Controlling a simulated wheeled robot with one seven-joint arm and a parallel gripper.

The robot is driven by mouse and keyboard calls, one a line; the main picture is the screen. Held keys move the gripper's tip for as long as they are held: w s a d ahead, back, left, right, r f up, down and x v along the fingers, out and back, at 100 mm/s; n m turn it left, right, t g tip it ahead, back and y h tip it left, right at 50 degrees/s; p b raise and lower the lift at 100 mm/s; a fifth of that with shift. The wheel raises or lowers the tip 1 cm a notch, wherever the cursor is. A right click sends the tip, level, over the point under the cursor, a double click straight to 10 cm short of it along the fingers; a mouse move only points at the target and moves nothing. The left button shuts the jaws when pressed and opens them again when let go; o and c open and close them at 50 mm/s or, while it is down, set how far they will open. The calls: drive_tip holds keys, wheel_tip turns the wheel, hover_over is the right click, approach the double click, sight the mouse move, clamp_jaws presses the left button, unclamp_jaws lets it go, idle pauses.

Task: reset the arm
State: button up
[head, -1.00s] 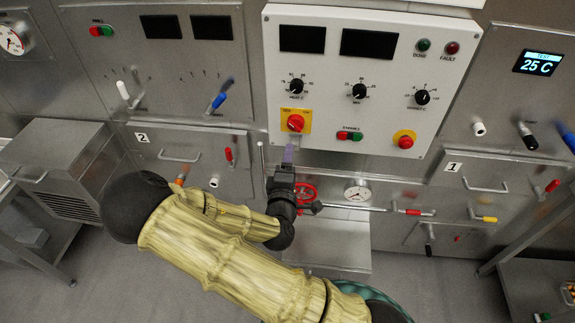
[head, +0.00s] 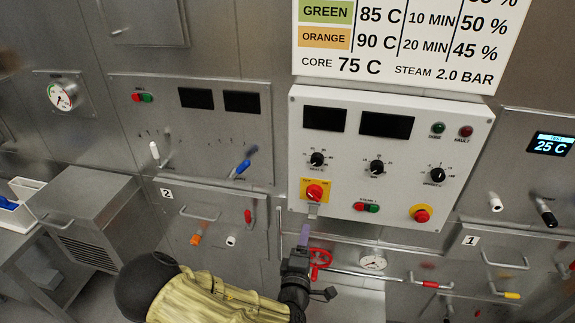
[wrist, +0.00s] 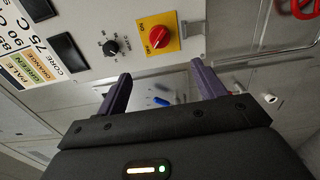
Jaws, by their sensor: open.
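My gripper (head: 304,236) is in front of the steel wall of machines, just below the white control panel (head: 348,190). In the wrist view my gripper (wrist: 160,84) shows two purple fingers spread wide, with nothing between them. The red rotary switch on its yellow plate (head: 314,191) is just above the fingertips in the head view. It also shows beyond the fingers in the wrist view (wrist: 158,38). My arm in its yellowish sleeve reaches up from the bottom of the head view.
A red handwheel (head: 320,260) and a small gauge (head: 373,262) are right of my gripper. A red stop button (head: 421,214) is on the panel's lower right. A steel box (head: 90,215) stands at left. A white sign (head: 410,40) hangs above the panel.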

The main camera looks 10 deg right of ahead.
drive_tip(key=s+d+f+m+g, duration=0.1)
drive_tip(key=d+f+m+g, duration=0.35)
drive_tip(key=m+g, duration=0.25)
drive_tip(key=s+r+m+g+y, duration=0.5)
drive_tip(key=s+r+m+g, duration=0.2)
drive_tip(key=s+r, duration=0.5)
drive_tip(key=shift+d+r+m+g+y, duration=0.3)
drive_tip(key=shift+d+r, duration=0.05)
drive_tip(key=shift+r, duration=0.2)
drive_tip(key=shift+w, duration=0.15)
drive_tip(key=shift+s+d, duration=0.1)
drive_tip(key=shift+s, duration=0.1)
